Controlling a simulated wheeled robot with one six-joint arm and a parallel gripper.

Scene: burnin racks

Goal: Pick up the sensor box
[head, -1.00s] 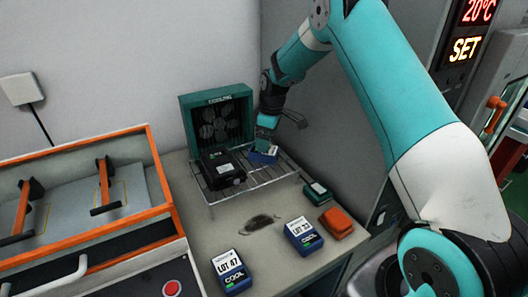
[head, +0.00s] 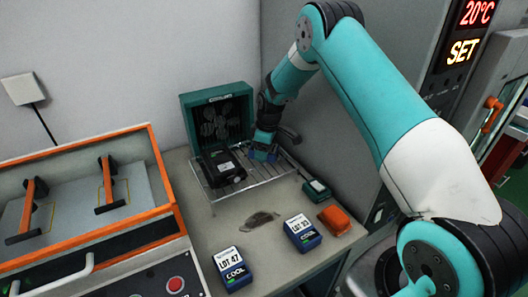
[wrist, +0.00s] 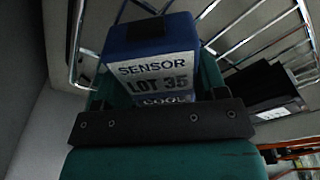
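The sensor box is a blue box (wrist: 150,32) with a white label reading SENSOR LOT 35 COOL, seen close in the wrist view. In the head view the blue box (head: 256,156) sits on the right part of the wire rack (head: 243,196), mostly hidden by my gripper (head: 263,148). My gripper is down at the box, its teal fingers (wrist: 152,85) on either side of it. No clear gap shows between fingers and box, but I cannot tell whether they press on it.
A black box (head: 222,168) shares the rack, in front of the green cooling fan unit (head: 216,96). LOT 47 (head: 232,268) and LOT 33 (head: 302,233) boxes, a green box (head: 316,190) and an orange box (head: 335,219) lie on the counter. An orange-rimmed tray (head: 90,152) stands left.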

